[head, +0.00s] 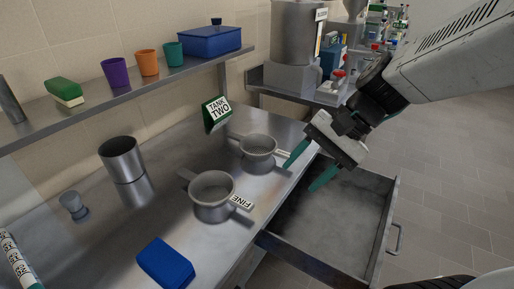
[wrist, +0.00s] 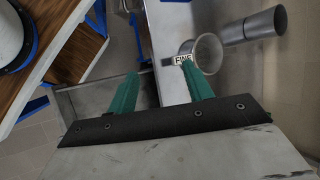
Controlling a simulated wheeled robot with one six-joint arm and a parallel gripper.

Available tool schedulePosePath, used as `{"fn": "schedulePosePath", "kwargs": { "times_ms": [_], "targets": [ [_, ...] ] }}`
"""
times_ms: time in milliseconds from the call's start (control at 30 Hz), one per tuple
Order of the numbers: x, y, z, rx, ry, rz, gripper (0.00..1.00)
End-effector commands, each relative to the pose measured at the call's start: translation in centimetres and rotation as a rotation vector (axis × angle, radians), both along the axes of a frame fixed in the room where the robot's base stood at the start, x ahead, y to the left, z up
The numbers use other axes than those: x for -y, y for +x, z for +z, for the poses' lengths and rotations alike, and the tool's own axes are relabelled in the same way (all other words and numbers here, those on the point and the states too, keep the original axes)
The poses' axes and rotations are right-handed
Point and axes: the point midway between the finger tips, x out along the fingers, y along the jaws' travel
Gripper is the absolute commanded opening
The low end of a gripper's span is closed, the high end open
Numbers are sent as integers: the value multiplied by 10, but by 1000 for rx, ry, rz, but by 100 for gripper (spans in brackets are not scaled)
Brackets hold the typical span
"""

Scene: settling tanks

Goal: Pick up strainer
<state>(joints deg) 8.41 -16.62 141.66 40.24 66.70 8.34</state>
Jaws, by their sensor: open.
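Two grey metal strainers with handles sit on the steel counter (head: 150,235) in the head view. The nearer strainer (head: 213,188) has a handle labelled FINE on its right. The farther strainer (head: 258,147) stands near the TANK TWO sign, and no label shows on it. The FINE strainer also shows in the wrist view (wrist: 211,54), beyond the right finger. My gripper (head: 300,177) has its green fingers apart and empty, above the open drawer's edge and right of both strainers. The wrist view also shows the gripper (wrist: 160,68) with nothing between its fingers.
An open, empty-looking drawer (head: 383,220) juts out below my gripper. A metal cylinder (head: 122,158), a blue block (head: 166,264) and a TANK TWO sign (head: 216,110) are on the counter. A shelf (head: 120,92) above holds cups, a sponge and a blue box (head: 210,41).

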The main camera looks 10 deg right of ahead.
Motion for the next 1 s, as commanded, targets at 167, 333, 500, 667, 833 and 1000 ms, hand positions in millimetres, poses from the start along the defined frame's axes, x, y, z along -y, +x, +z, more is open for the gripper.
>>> {"fn": "schedulePosePath", "kwargs": {
  "times_ms": [167, 333, 500, 667, 833, 1000],
  "targets": [
    [-2, 78, -26, -185, 286, -381, 51],
    [24, 152, -65, -345, 522, -761, 51],
    [61, 201, -109, -463, 690, -1076, 51],
    [85, 222, -137, -519, 771, -1243, 51],
    [85, 234, -149, -534, 794, -1291, 51],
    [71, 245, -156, -534, 794, -1289, 51]
  ]
}}
